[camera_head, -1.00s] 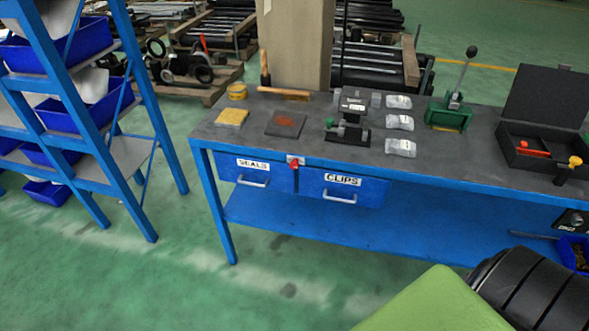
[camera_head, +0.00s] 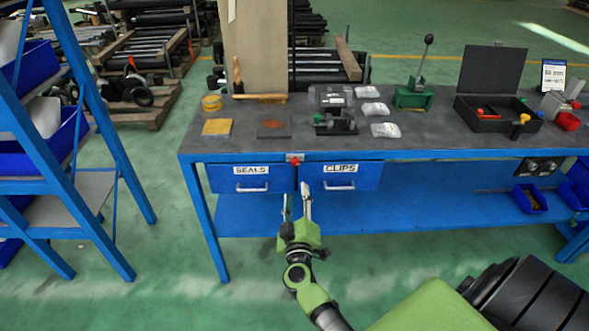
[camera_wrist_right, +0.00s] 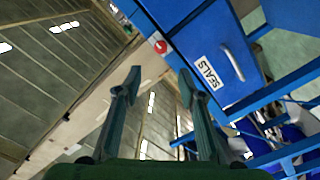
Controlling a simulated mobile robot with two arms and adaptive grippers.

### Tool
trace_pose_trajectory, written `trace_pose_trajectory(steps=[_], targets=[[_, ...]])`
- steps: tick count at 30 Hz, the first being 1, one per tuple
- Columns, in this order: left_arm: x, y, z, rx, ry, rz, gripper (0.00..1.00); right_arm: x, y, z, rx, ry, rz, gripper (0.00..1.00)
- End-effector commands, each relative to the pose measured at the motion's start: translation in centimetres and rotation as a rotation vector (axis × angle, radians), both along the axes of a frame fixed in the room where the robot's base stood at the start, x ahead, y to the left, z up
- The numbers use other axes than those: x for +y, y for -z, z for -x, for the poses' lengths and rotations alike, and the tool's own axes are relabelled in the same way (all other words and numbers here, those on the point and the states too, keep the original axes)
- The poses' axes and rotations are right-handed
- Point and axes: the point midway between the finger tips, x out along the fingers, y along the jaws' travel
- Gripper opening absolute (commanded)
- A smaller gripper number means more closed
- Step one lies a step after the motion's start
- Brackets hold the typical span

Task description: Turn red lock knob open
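The red lock knob (camera_head: 295,160) sits on a small pale plate at the bench's front edge, between the SEALS drawer (camera_head: 238,178) and the CLIPS drawer (camera_head: 340,176). Both drawers look closed. My left gripper is not seen.
The blue workbench (camera_head: 440,150) carries clear bags, a green lever press (camera_head: 413,95), a black open case (camera_head: 490,110), a hammer and yellow pads. A blue shelf rack (camera_head: 75,130) stands at the left. The floor before the bench is clear.

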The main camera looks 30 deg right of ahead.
Motion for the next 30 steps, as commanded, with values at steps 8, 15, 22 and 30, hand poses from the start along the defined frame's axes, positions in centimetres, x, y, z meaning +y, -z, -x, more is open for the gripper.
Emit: trace_pose_trajectory(steps=[8,15,22,30], targets=[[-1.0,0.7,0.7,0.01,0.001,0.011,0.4,-2.4,0.0,-4.0,-0.001,-0.003,0.004,0.37],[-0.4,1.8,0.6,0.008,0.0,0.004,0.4,-5.0,0.2,-8.3,0.0,-0.004,0.002,0.37],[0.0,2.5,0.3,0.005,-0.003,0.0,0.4,-6.6,0.2,-10.8,0.002,-0.004,0.001,0.37],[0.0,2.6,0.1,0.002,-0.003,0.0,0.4,-7.0,0.1,-11.5,0.002,-0.004,0.0,0.37]])
